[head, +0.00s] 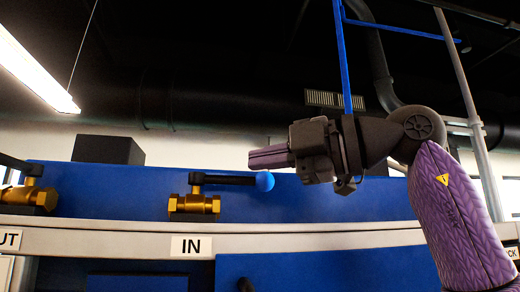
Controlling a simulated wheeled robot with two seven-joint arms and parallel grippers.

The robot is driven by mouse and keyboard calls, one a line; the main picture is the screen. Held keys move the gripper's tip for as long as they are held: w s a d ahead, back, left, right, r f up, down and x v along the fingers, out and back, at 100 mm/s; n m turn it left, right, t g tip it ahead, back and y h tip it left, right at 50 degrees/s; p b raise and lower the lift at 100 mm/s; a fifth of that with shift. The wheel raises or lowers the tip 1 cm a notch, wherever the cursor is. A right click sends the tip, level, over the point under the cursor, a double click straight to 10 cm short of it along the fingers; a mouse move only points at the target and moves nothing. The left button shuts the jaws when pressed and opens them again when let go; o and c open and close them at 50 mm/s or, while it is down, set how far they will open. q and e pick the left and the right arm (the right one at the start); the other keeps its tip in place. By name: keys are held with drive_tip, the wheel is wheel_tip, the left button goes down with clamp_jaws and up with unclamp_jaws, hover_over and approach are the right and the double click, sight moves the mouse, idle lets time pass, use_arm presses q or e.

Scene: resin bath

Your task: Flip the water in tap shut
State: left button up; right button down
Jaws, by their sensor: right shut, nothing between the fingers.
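The water in tap is a brass valve (194,205) above the "IN" label (191,246). My left gripper is not in view.
A second brass valve (30,197) with a black lever stands at the far left above a label ending in "UT" (9,240). A blue panel (110,195) is behind the valves. A pale ledge (310,240) runs below. A dark box (108,149) sits above the panel.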

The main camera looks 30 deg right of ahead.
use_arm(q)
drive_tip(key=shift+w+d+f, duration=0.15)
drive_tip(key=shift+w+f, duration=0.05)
use_arm(e)
drive_tip(key=s+d, duration=0.3)
drive_tip(key=d, duration=0.6)
drive_tip(key=shift+s, duration=0.3)
